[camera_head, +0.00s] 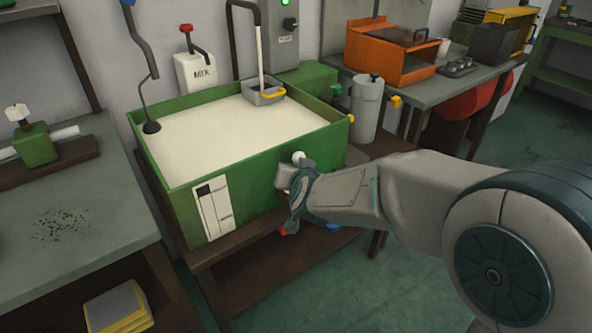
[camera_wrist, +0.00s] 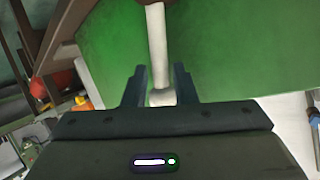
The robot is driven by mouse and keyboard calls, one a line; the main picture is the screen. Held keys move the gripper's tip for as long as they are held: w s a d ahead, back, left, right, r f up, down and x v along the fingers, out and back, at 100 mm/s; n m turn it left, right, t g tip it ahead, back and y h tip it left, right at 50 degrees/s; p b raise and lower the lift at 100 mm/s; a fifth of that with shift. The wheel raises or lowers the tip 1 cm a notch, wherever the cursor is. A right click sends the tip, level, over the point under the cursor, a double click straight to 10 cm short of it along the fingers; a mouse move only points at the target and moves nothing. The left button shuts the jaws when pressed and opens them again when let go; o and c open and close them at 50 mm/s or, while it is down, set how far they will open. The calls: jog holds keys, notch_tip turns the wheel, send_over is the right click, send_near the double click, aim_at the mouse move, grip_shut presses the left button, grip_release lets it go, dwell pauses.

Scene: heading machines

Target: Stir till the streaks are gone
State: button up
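A green tank (camera_head: 250,150) stands on a brown bench in the head view, filled with a pale cream liquid (camera_head: 235,128). Its surface looks even; I see no clear streaks at this size. A dark rod with a round black end (camera_head: 151,127) hangs at the tank's left side. A white box marked MIX (camera_head: 196,73) with a red lever (camera_head: 187,30) is behind the tank. My gripper (camera_head: 289,182) is low against the tank's front wall. In the wrist view my gripper (camera_wrist: 158,84) has its fingers apart around a whitish rod (camera_wrist: 157,45), with visible gaps beside it.
A small grey box (camera_head: 264,96) with a pale pipe sits at the tank's back rim. A grey canister (camera_head: 367,108) stands right of the tank. An orange machine (camera_head: 390,55) is on the back table. A grey table (camera_head: 70,235) is at left, with open floor at lower right.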

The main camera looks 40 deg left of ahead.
jog(key=p+v, duration=0.2)
jog(key=v, duration=1.1)
jog(key=shift+s, duration=0.15)
jog(key=shift+d, duration=0.1)
